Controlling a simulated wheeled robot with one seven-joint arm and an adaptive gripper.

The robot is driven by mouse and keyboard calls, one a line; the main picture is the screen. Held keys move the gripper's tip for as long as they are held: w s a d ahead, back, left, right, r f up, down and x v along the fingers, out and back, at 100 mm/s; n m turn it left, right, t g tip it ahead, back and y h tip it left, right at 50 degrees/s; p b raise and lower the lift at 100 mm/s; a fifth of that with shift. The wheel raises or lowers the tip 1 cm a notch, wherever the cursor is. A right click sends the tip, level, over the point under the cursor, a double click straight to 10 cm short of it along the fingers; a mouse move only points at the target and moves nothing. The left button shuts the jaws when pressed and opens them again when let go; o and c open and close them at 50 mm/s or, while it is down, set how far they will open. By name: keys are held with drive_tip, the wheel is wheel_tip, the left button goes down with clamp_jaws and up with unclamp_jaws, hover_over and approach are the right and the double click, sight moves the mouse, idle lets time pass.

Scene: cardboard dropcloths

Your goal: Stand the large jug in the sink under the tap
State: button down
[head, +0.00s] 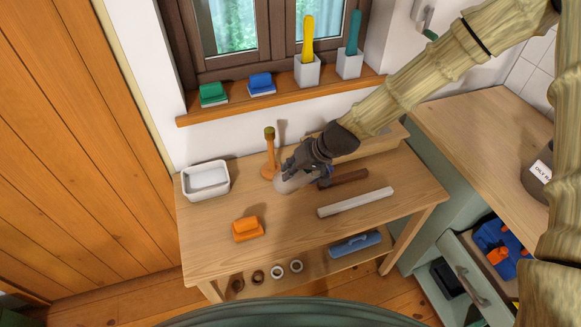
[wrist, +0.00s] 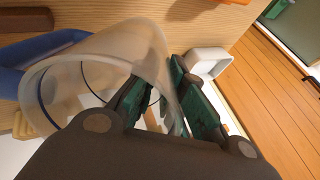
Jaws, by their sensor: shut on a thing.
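The large jug (head: 288,186) is pale and translucent, partly hidden behind my gripper (head: 308,168) in the head view. It is over the middle of the wooden table. In the wrist view the jug (wrist: 110,45) lies tilted across the picture, with its open mouth showing and a blue handle (wrist: 12,82) at the left. My gripper (wrist: 165,98) is shut on the jug's wall near the rim, one finger inside and one outside. I cannot tell whether the jug touches the table. No sink is clearly in view, and I cannot make out a tap for certain.
A white tub (head: 206,181), an orange brush (head: 247,229), an orange post (head: 270,160), a dark bar (head: 345,179) and a pale bar (head: 355,202) are on the table. The windowsill (head: 235,108) holds brushes and cups. A counter (head: 480,130) stands at the right above an open drawer.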

drive_tip(key=shift+w+p, duration=0.35)
drive_tip(key=shift+w, duration=1.05)
drive_tip(key=shift+w+f+p, duration=0.15)
drive_tip(key=shift+f+p, duration=0.6)
drive_tip(key=shift+f, duration=1.1)
drive_tip(key=shift+f, duration=0.2)
drive_tip(key=c, duration=1.5)
unclamp_jaws()
drive_tip(key=shift+r, duration=0.15)
